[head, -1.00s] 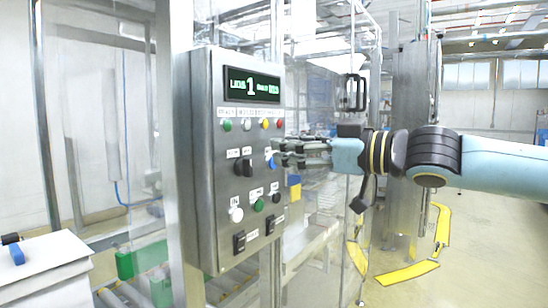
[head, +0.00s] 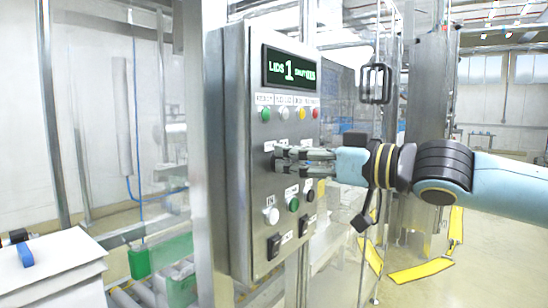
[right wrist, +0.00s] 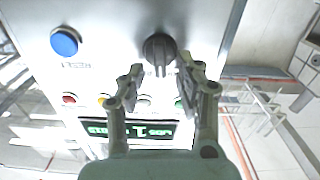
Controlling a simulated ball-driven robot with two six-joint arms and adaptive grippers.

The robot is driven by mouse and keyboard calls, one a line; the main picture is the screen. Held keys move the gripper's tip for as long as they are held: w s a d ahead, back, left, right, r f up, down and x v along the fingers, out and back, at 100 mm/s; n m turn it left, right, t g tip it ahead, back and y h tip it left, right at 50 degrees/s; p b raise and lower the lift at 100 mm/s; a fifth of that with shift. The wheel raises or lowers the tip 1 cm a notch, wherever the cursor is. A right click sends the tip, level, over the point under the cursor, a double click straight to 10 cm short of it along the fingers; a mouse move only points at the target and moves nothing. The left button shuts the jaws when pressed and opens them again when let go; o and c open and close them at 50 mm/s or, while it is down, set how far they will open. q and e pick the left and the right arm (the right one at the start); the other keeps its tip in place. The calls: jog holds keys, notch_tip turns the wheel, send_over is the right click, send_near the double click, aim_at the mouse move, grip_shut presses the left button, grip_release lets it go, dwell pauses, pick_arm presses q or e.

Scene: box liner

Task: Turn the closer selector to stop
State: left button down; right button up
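The grey control panel (head: 243,200) stands in front of me with a lit display (head: 290,68) reading "LIDS 1 SHUT". The black selector knob (right wrist: 159,48) shows in the right wrist view, its grip bar pointing down the picture towards the display. My right gripper (right wrist: 160,72) is open, one finger on each side of the knob's bar; I cannot tell whether they touch it. In the head view the right gripper (head: 281,159) is at the panel's middle row and hides most of the knob. My left gripper is not in view.
A blue button (right wrist: 65,41) sits beside the knob. A row of coloured lamps (head: 284,113) is above. A metal post (head: 203,150) stands left of the panel.

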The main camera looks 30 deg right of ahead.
jog(key=shift+w+a, duration=0.1)
jog(key=shift+w, duration=0.15)
jog(key=shift+s+r, duration=0.15)
jog(key=shift+s, duration=0.15)
jog(key=shift+c, duration=1.5)
jog(key=shift+w, duration=0.1)
jog(key=shift+c, duration=1.3)
grip_shut()
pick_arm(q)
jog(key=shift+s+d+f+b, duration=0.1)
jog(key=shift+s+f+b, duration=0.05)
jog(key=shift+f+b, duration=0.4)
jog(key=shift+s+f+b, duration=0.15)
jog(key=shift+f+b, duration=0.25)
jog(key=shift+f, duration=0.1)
pick_arm(e)
jog(key=n, duration=0.5)
jog(key=shift+a+f, duration=0.2)
jog(key=shift+a, duration=0.1)
